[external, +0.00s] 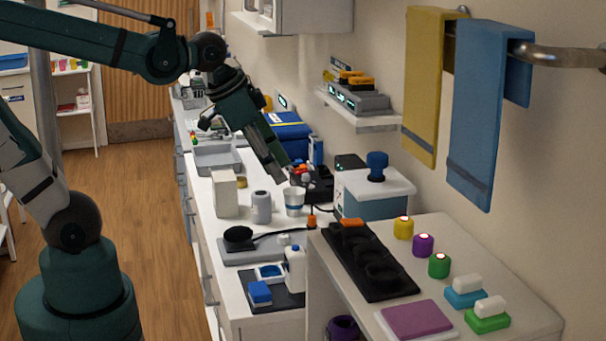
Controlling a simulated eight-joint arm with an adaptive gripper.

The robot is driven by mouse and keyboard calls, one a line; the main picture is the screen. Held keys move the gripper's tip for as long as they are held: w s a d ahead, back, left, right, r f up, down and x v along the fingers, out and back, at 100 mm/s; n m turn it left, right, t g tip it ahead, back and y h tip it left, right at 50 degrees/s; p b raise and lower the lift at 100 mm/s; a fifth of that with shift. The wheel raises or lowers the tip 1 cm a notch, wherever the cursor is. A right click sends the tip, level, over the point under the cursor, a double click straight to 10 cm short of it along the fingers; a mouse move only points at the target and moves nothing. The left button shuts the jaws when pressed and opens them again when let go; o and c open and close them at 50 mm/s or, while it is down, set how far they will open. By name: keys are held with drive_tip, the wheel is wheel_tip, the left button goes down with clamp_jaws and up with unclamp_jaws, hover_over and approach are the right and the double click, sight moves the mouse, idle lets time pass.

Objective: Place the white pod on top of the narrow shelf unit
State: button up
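My gripper (291,177) points down and to the right over the far part of the white counter, just above and behind a white cup with a blue band (293,202). Its fingers are too small and dark to tell whether they are open or shut. A small whitish item (305,178) shows beside the fingertips; I cannot tell whether it is held or is the white pod. A pale grey-white canister (261,207) stands left of the cup. White shelves (82,112) stand at the back left; I cannot tell whether this is the narrow shelf unit.
Yellow (403,227), purple (423,245) and green (439,266) pods stand on the front-right unit (500,262), beside a black tray (352,281). A white box (224,194), white bottle (295,268) and blue-sided box (369,207) crowd the counter. Towels hang at right.

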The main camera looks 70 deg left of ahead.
drive_tip(key=w+a+f+m+g+h, duration=0.1)
drive_tip(key=w+a+f+m+g, duration=0.3)
drive_tip(key=a, duration=0.8)
drive_tip(key=w+a+f+m+t, duration=0.15)
drive_tip(key=w+a, duration=0.45)
drive_tip(key=a, duration=0.6)
drive_tip(key=s+a+f+m+h+p, duration=0.1)
drive_tip(key=s+a+f+m, duration=0.1)
drive_tip(key=a+f, duration=0.6)
drive_tip(key=s+a+f+m+g+h, duration=0.1)
drive_tip(key=a+f, duration=0.7)
drive_tip(key=a, duration=0.8)
drive_tip(key=shift+s+m+h+p, duration=0.4)
drive_tip(key=shift+m+h, duration=0.3)
drive_tip(key=shift+m, duration=0.45)
drive_tip(key=shift+f, duration=0.1)
drive_tip(key=shift+x, duration=1.2)
drive_tip(key=shift+f, duration=0.1)
